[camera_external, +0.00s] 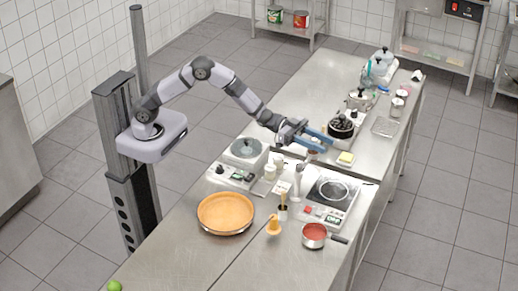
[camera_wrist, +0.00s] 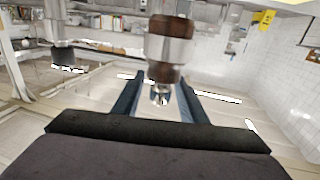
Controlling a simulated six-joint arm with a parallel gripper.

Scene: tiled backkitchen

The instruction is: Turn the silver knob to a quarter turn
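My gripper (camera_external: 325,143) is over the far part of the counter, beside a dark-topped cooker (camera_external: 341,128). Its two blue fingers are spread apart, also in the wrist view (camera_wrist: 159,84). Between and beyond them in the wrist view is a silver and brown cylinder (camera_wrist: 170,48) with a small shiny silver end (camera_wrist: 160,95). I cannot tell whether this end is the silver knob, or whether the fingers touch it. In the external view no silver knob is clear; a small dark knob (camera_external: 220,169) sits on the left appliance (camera_external: 235,177).
A hot plate (camera_external: 325,208) with a red control, an orange-brown round pan (camera_external: 225,213) and a red-filled saucepan (camera_external: 315,235) stand on the nearer counter. A yellow block (camera_external: 345,158) and a wire basket (camera_external: 385,126) lie near the gripper. The near left counter is mostly clear.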

